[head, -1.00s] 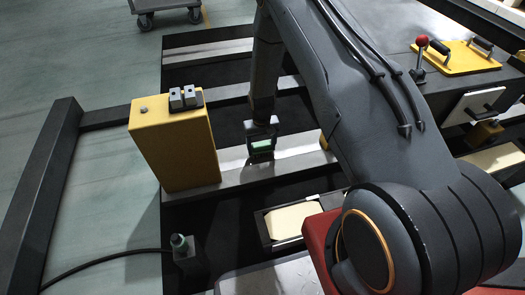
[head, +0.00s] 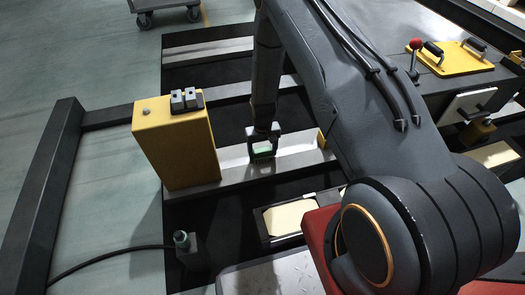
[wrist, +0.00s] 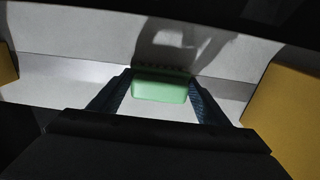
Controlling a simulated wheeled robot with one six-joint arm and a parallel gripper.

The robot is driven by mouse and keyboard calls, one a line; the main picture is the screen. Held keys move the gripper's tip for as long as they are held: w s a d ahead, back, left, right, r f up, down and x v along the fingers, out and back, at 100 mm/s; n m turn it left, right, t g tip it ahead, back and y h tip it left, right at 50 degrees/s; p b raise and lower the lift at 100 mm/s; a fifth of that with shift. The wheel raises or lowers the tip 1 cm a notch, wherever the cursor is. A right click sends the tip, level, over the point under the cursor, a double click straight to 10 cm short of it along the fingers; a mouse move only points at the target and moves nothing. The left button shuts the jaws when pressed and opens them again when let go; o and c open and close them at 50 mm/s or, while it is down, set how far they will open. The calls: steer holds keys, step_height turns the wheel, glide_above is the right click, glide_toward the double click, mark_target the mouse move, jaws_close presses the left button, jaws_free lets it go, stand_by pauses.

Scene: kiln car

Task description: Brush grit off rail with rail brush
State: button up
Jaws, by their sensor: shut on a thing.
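My gripper (head: 263,150) points down over the pale metal rail (head: 298,155), to the right of the yellow box (head: 177,148). It is shut on the rail brush, whose green block (head: 263,153) shows between the fingers. In the wrist view the green brush (wrist: 160,86) sits between the two dark fingers, close above or on the rail (wrist: 80,75). A row of small dark marks, perhaps bristle tips, shows along its far edge. I cannot tell whether the brush touches the rail. I cannot make out any grit on the rail.
A yellow plate with dark handles (head: 453,57) and a red-knobbed lever (head: 416,50) are at the upper right. A tray with a cream block (head: 290,216) lies below the rail. A dark post with a cable (head: 186,246) stands at the lower left. Open floor lies left.

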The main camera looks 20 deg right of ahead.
stand_by(0.4)
steer(key=shift+s+p, duration=1.35)
steer(key=shift+s, duration=0.45)
steer(key=shift+w, duration=0.15)
steer(key=shift+w+f+b, duration=0.1)
steer(key=shift+w+b, duration=0.35)
steer(key=shift+w, duration=0.1)
steer(key=shift+w+b, duration=0.75)
steer(key=shift+w, duration=0.75)
steer(key=shift+w, duration=0.1)
steer(key=shift+w+b, duration=1.3)
steer(key=shift+w, duration=0.8)
